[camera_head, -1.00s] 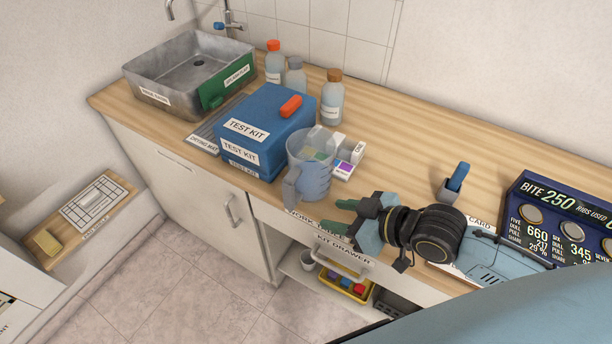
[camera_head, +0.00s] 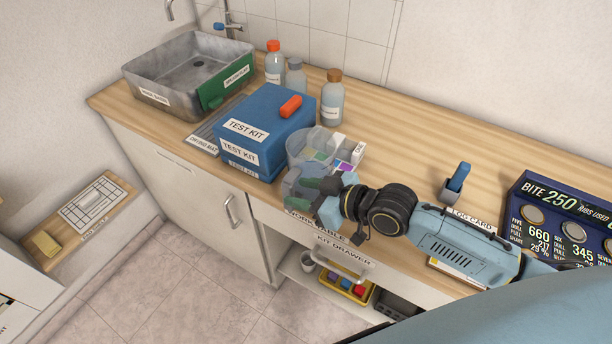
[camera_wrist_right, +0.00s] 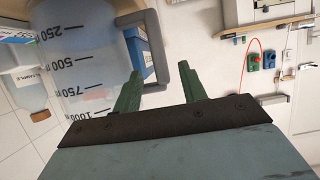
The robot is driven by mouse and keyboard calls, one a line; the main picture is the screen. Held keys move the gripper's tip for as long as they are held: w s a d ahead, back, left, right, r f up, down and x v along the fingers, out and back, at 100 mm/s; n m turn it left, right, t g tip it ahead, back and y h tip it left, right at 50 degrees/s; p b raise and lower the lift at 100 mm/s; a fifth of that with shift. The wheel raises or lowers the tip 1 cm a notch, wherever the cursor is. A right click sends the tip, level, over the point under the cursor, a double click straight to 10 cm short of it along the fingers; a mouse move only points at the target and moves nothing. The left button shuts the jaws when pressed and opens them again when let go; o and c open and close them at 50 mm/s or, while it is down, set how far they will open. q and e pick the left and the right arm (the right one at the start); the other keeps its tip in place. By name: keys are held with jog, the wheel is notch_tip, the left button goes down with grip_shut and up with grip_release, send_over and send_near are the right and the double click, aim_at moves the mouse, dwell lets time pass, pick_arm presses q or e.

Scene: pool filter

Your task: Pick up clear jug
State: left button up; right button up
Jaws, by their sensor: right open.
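The clear jug (camera_head: 300,146) stands on the worktop just right of the blue test kit box (camera_head: 262,132). In the right wrist view the jug (camera_wrist_right: 82,50) shows its volume marks, and its grey handle (camera_wrist_right: 146,45) sits ahead of the fingers. My right gripper (camera_head: 311,184) is open at the jug's handle side in the head view, covering part of the jug. In the right wrist view its green fingers (camera_wrist_right: 158,88) are spread, with the handle's lower end near the gap. I cannot tell if a finger touches it. My left gripper is out of view.
Small labelled boxes (camera_head: 352,151) stand right behind the jug. Several capped bottles (camera_head: 332,102) line the back. A grey holder with a blue item (camera_head: 454,183) and a scoreboard-like panel (camera_head: 562,225) are at right.

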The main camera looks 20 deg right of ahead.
aim_at(293, 192)
jog(key=x, duration=0.4)
jog(key=shift+a+f, duration=0.15)
jog(key=shift+f, duration=0.15)
jog(key=shift+c, duration=0.3)
jog(key=shift+w+r, duration=0.1)
grip_shut()
